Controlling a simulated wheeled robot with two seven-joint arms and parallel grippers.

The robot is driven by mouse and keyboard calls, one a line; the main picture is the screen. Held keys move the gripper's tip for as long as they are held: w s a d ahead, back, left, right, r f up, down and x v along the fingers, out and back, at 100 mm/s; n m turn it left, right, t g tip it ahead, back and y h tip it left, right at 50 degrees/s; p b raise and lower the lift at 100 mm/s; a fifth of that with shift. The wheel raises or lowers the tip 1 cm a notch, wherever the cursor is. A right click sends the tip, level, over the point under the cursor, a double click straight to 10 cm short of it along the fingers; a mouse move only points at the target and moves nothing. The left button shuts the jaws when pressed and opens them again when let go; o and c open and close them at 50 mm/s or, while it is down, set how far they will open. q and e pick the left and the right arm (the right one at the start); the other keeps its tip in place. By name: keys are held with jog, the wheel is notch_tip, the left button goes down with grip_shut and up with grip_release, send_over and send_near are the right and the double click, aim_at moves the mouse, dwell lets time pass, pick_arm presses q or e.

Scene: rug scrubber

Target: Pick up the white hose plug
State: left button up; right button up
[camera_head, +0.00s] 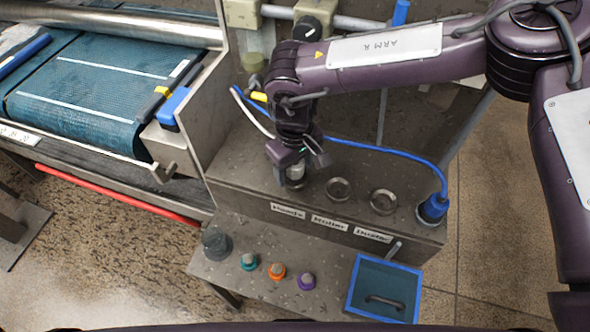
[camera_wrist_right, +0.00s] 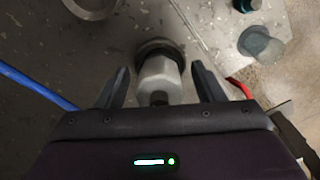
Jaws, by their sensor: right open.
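The white hose plug (camera_wrist_right: 158,78) stands in the leftmost round socket of the metal ledge, behind the first label. In the head view only a little of the plug (camera_head: 297,171) shows between the fingers. My right gripper (camera_head: 299,168) is down over it with the fingers pointing at the ledge. In the right wrist view my right gripper (camera_wrist_right: 158,88) is open, one finger on each side of the plug, with a visible gap to each. My left gripper is not in view.
Two more sockets (camera_head: 339,189) (camera_head: 383,201) sit to the right. A blue hose (camera_head: 380,149) runs behind to a blue fitting (camera_head: 433,208). Teal, orange and purple plugs (camera_head: 277,271) and a blue-rimmed tray (camera_head: 352,287) are on the lower shelf. A blue rug (camera_head: 85,90) lies at left.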

jog(key=c, duration=1.2)
jog(key=shift+o, duration=0.2)
